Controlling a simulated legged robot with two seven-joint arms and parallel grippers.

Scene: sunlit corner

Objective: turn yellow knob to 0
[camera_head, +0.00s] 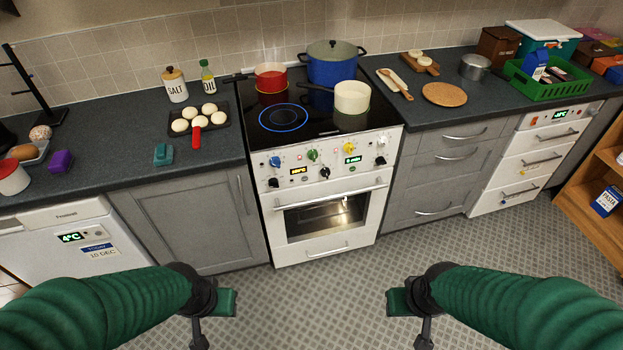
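The yellow knob (348,148) is on the white front panel of the cooker (327,160), between a green knob (313,155) and a white knob (382,141). Its exact pointer angle and any 0 mark are too small to read. My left gripper (226,303) is low in the picture, in front of the cooker and left of the knob. My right gripper (397,303) is low and to the right. Both are well apart from the panel and touch nothing visible. Their finger gaps do not show clearly.
On the hob are a red pot (271,77), a blue pot (334,68) and a cream pan (352,97). One hob ring (283,117) glows blue. Below the panel is the oven door handle (330,197). The patterned floor (310,295) between my grippers is clear.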

